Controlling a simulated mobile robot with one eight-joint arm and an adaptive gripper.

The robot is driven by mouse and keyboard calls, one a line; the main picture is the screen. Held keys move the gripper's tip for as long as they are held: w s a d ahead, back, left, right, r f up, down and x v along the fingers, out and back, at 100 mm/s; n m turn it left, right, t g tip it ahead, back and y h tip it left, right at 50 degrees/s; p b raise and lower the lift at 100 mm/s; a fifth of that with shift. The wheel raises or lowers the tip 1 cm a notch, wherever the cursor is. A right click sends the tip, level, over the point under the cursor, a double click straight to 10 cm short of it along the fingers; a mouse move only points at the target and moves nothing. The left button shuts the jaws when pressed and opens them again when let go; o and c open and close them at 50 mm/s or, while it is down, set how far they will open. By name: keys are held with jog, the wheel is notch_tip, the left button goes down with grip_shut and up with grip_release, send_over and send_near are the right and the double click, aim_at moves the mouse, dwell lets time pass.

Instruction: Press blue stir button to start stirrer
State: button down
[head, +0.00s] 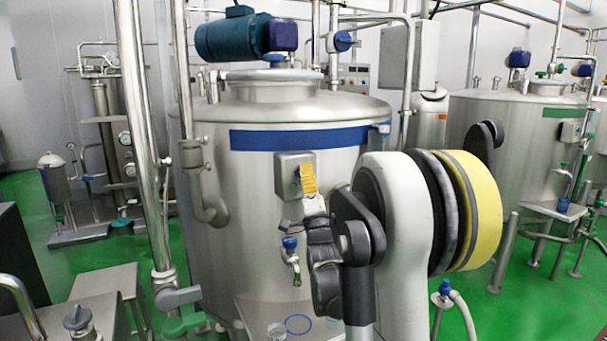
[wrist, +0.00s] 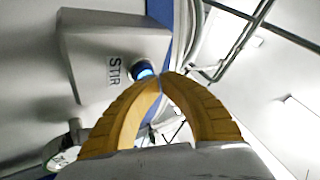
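The grey stir box (head: 286,174) is mounted on the front of the blue-banded steel tank (head: 250,190). In the wrist view the box (wrist: 105,50) carries the letters STIR, and the blue stir button (wrist: 142,69) sticks out from its face. My gripper (wrist: 160,77) has its two yellow fingers brought together at the tips, with nothing between them. The tips are right at the button and partly cover it. I cannot tell whether they touch it. In the head view my gripper (head: 304,168) is in front of the box and largely hides the button.
A tap with a blue handle (head: 290,243) hangs on the tank below the box. A vertical steel pipe (head: 145,140) stands at the left. A blue motor (head: 232,35) sits on the tank's top. A second tank (head: 510,140) with a green band stands at the right.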

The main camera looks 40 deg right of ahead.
jog(key=shift+s+a, duration=0.2)
jog(key=shift+s, duration=0.55)
jog(key=shift+s, duration=0.1)
jog(key=s, duration=0.2)
jog(key=s+a, duration=0.1)
jog(key=s, duration=0.2)
jog(key=shift+s+a, duration=0.2)
jog(key=shift+s, duration=0.15)
